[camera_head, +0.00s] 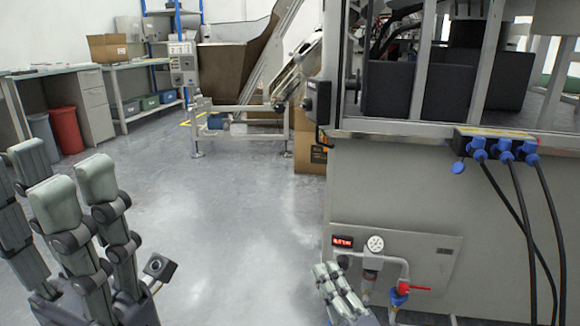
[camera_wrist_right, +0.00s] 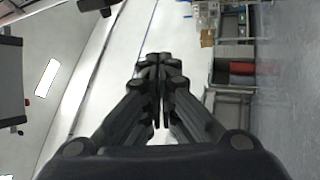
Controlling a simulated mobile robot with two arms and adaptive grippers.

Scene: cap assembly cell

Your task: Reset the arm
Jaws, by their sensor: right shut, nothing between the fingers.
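My left gripper (camera_head: 52,180) is large in the lower left of the head view. Its grey fingers point up and stand apart, with nothing between them. A small dark camera block sits at its side. My right gripper (camera_head: 334,276) is at the bottom middle of the head view, in front of the machine's lower panel. Its fingers are together and hold nothing. In the right wrist view, the dark fingers of my right gripper (camera_wrist_right: 157,62) meet at the tips, with a narrow gap lower down. The rest of the right arm is hidden.
A large machine cabinet (camera_head: 400,190) fills the right, with a gauge (camera_head: 375,243), a red-handled valve (camera_head: 418,288) and hanging black cables (camera_head: 515,215). Workbenches, a red bin (camera_head: 66,130) and a conveyor (camera_head: 290,75) stand farther back. The middle floor (camera_head: 225,220) is clear.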

